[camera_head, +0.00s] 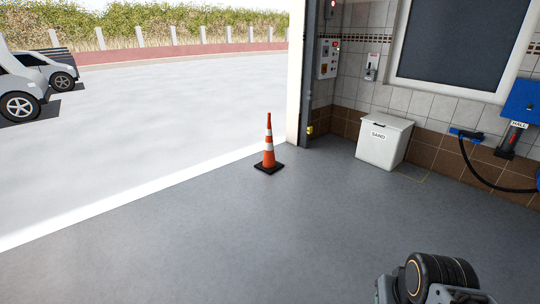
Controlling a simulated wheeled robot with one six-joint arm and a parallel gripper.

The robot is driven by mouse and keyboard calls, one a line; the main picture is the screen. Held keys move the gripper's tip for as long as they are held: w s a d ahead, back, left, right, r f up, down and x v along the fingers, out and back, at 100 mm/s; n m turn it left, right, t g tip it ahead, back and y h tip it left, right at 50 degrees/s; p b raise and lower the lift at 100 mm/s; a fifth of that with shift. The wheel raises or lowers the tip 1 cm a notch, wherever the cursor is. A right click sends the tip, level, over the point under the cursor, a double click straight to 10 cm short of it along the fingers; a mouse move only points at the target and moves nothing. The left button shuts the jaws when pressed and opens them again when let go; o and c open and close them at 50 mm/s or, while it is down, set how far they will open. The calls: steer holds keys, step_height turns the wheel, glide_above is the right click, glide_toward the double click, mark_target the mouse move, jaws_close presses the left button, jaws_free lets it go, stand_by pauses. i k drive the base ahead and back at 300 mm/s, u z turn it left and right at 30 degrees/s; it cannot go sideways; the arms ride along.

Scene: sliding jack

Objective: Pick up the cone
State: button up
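The cone (269,145) is orange with white bands and a dark square base. It stands upright on the grey floor near the open doorway, just left of the door post. Part of my arm shows at the bottom right of the head view, well apart from the cone. I cannot make out gripper fingertips there, so whether my gripper is open or shut does not show.
A white sand bin (384,141) stands by the tiled wall, right of the cone. A door post (300,75) rises behind the cone. A black hose (485,178) hangs at the right. Cars (20,92) are parked outside. The grey floor (240,230) before the cone is clear.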

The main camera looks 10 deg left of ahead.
mark_target(269, 165)
steer(key=z, duration=0.25)
steer(key=i, duration=5.95)
steer(key=u, duration=0.55)
steer(key=i, duration=1.55)
steer(key=u, duration=1.55)
steer(key=i, duration=1.2)
steer(key=u, duration=1.4)
steer(key=i, duration=0.55)
steer(key=u, duration=0.15)
